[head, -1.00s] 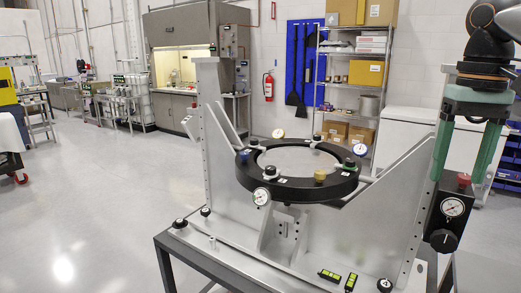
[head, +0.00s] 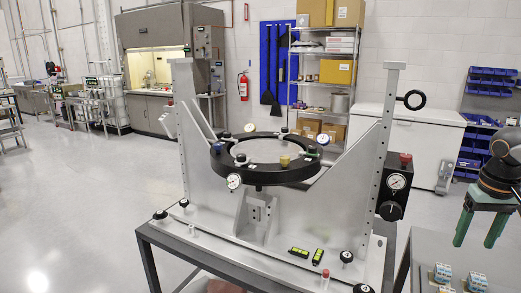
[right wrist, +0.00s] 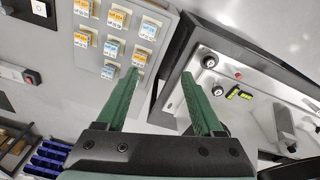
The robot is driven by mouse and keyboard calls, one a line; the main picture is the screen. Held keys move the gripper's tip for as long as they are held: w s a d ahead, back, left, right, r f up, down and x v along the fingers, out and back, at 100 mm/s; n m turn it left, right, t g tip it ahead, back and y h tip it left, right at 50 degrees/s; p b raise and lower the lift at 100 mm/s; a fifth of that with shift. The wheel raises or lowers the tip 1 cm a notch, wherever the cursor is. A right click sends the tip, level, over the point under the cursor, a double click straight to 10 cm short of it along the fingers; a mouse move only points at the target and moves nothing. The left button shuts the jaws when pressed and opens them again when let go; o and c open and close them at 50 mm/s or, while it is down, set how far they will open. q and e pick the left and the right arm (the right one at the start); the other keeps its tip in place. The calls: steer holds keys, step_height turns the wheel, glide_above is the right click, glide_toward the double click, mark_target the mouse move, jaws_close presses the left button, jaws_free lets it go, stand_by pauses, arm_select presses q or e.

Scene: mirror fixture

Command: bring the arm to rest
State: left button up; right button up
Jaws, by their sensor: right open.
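My right gripper (head: 476,242) hangs at the right edge of the head view, its two green fingers spread with nothing between them. In the right wrist view the open fingers (right wrist: 160,78) point over a panel of small blocks and the edge of the fixture's table. The mirror fixture (head: 340,195) stands left of the gripper and apart from it. Its black ring (head: 258,175) holds a pale round mirror (head: 262,150) between two upright plates. A dial and knob box (head: 393,192) is on the right plate. My left gripper is not in view.
A grey panel (right wrist: 160,57) with several orange-and-white and blue-and-white blocks lies below the gripper. The dark table (head: 150,240) carries the fixture, several knobs and green levels (head: 318,257). A black loop (head: 411,100) sticks out at the right plate's top. Open floor lies left.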

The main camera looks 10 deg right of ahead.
steer(key=s+d+f, duration=0.2)
steer(key=f, duration=0.4)
steer(key=s+d+f, duration=0.2)
steer(key=f, duration=0.4)
steer(key=s+a+f+n, duration=0.1)
steer(key=s+a+f, duration=0.15)
steer(key=f, duration=0.55)
steer(key=s+a+f+n+t, duration=0.15)
steer(key=s+f, duration=0.25)
steer(key=f, duration=0.4)
steer(key=s+a+f+n, duration=0.1)
steer(key=s+a+f, duration=0.2)
steer(key=f, duration=0.5)
steer(key=s+a+f+n+t+y, duration=0.1)
steer(key=a+f, duration=0.3)
steer(key=a, duration=0.5)
steer(key=s+a+f+n+t+y, duration=0.15)
steer(key=a+f, duration=0.25)
steer(key=a, duration=0.5)
steer(key=w+a+r+t, duration=0.1)
steer(key=a+r+t, duration=0.1)
steer(key=a, duration=0.6)
steer(key=w+a+r+t, duration=0.2)
steer(key=a+r, duration=0.1)
steer(key=a, duration=0.5)
steer(key=shift+a+n+y, duration=0.35)
steer(key=shift+n+y, duration=0.05)
steer(key=shift+y, duration=0.05)
